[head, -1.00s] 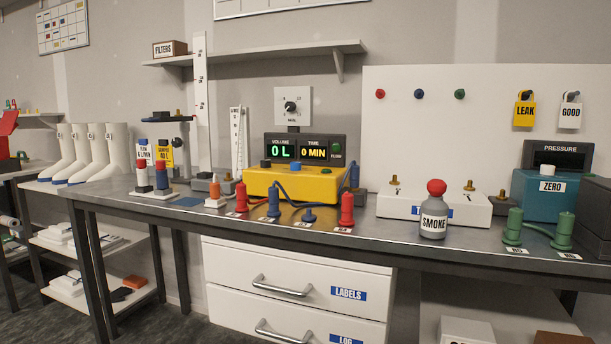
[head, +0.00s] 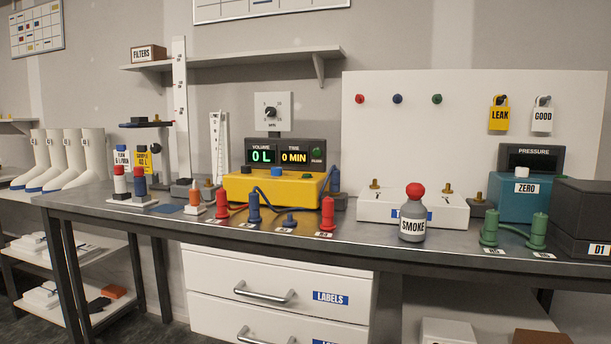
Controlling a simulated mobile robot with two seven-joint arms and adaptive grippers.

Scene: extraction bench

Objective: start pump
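The yellow pump unit (head: 268,188) stands on the grey bench in the middle of the head view. The display reads volume 0 L and time 0 MIN. A dial on a white plate (head: 272,112) is on the wall behind it. Blue and red hose connectors (head: 254,207) stand in front of the pump. Neither of my grippers is in the view.
A smoke bottle (head: 412,222) with a red cap stands near the front edge at right. Green connectors (head: 489,228), a teal pressure unit (head: 518,202) and a dark case (head: 583,212) are further right. Sample tubes (head: 140,172) stand at left. Drawers (head: 285,285) are below.

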